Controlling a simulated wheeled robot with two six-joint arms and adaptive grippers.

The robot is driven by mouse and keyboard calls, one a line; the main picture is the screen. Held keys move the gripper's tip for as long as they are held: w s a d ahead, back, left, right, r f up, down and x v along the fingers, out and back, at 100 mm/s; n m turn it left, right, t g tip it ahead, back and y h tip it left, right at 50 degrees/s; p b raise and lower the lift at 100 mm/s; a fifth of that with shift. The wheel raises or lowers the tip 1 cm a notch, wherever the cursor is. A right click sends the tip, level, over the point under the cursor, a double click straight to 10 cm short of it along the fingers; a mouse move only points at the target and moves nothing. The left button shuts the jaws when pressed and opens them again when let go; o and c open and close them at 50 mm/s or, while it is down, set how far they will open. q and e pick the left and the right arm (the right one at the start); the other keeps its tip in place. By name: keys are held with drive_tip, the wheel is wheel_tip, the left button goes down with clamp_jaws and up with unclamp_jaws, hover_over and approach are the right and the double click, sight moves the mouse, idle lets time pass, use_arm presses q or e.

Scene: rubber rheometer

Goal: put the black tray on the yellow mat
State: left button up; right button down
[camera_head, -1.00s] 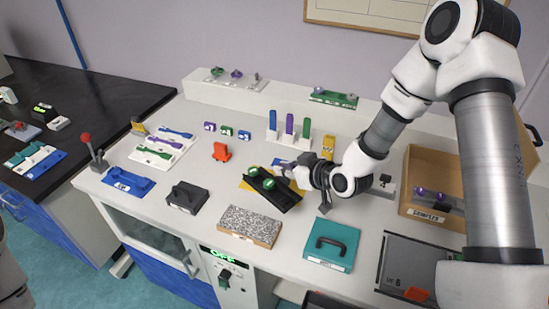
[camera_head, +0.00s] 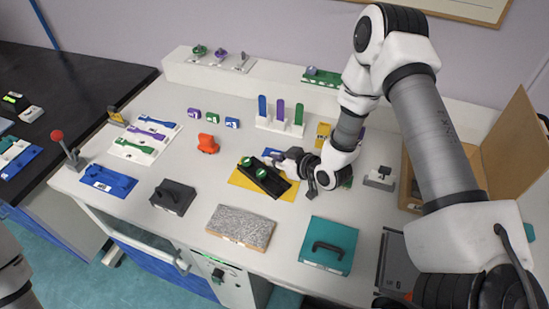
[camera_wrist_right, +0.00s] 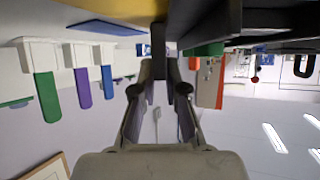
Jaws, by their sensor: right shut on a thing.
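The black tray (camera_head: 273,184) carries two round green-topped pieces (camera_head: 254,169). It lies at an angle over the yellow mat (camera_head: 240,180), which shows along its left and right sides. I cannot tell whether the tray touches the mat or is slightly above it. My right gripper (camera_head: 287,164) is at the tray's upper right side, shut on the tray. In the right wrist view my right gripper (camera_wrist_right: 160,80) has its fingers close together at the tray's dark edge (camera_wrist_right: 255,22), with the yellow mat (camera_wrist_right: 90,12) at upper left. My left gripper is out of view.
An orange piece (camera_head: 208,144) stands behind left of the mat. A dark handled block (camera_head: 172,197), a speckled slab (camera_head: 240,228) and a teal handled case (camera_head: 327,246) lie in front. A rack of coloured strips (camera_head: 281,122) stands behind. Bare table lies between them.

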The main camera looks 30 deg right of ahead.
drive_tip(key=shift+s+f, duration=0.1)
drive_tip(key=shift+f, duration=0.1)
drive_tip(key=c, duration=1.2)
unclamp_jaws()
drive_tip(key=shift+s+r, duration=0.15)
drive_tip(key=shift+r, duration=0.15)
drive_tip(key=v, duration=1.1)
drive_tip(key=shift+s+p, duration=0.25)
drive_tip(key=shift+p, duration=0.1)
drive_tip(key=shift+r, duration=0.1)
